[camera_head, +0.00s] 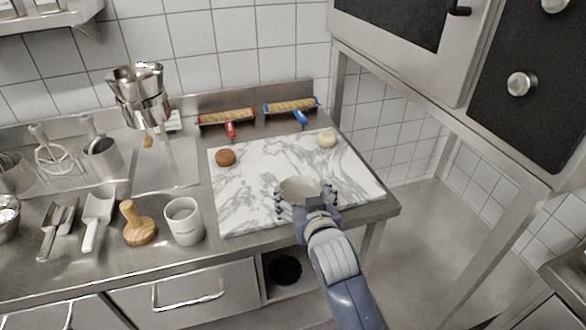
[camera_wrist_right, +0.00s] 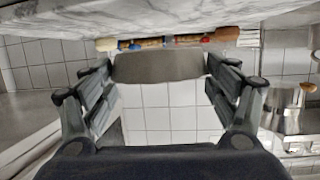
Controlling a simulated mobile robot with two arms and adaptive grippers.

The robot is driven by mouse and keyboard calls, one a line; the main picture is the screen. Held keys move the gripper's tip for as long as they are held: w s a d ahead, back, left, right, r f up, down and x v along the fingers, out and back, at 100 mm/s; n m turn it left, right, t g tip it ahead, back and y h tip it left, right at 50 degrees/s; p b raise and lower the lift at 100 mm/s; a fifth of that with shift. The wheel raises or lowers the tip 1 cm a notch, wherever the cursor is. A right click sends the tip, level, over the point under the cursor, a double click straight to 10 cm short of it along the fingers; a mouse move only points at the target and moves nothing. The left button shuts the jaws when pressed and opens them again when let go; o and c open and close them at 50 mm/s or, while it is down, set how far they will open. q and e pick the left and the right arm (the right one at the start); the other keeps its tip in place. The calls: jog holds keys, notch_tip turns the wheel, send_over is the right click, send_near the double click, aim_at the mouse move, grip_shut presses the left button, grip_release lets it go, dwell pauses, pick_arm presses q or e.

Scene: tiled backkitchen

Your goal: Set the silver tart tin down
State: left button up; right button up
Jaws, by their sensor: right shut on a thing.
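The silver tart tin (camera_head: 301,190) is upright between the fingers of my right gripper (camera_head: 306,196), over the front right part of the white marble slab (camera_head: 250,205). The gripper is shut on the tin's sides. In the right wrist view, which is upside down, the tin (camera_wrist_right: 158,67) sits between both fingers of the gripper (camera_wrist_right: 158,80), close to the marble (camera_wrist_right: 200,12). I cannot tell whether its base touches the slab. My left gripper does not show.
A white cup (camera_head: 183,222) stands left of the slab. The marble's middle is clear.

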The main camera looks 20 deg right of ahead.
aim_at(296, 177)
jog(key=x, duration=0.3)
jog(key=r+p+x, duration=0.1)
jog(key=x, duration=0.3)
jog(key=d+r+x, duration=0.1)
jog(key=x, duration=0.3)
jog(key=shift+w+d+p, duration=0.1)
jog(key=shift+w+p, duration=0.2)
jog(key=shift+w, duration=0.25)
jog(key=shift+w+f, duration=0.1)
jog(key=shift+w, duration=0.05)
notch_tip(296, 177, down, 3)
jog(key=shift+p, duration=0.35)
jog(key=shift+f, duration=0.2)
jog(key=shift+f, duration=0.2)
jog(key=o, duration=1)
jog(key=shift+o, duration=0.2)
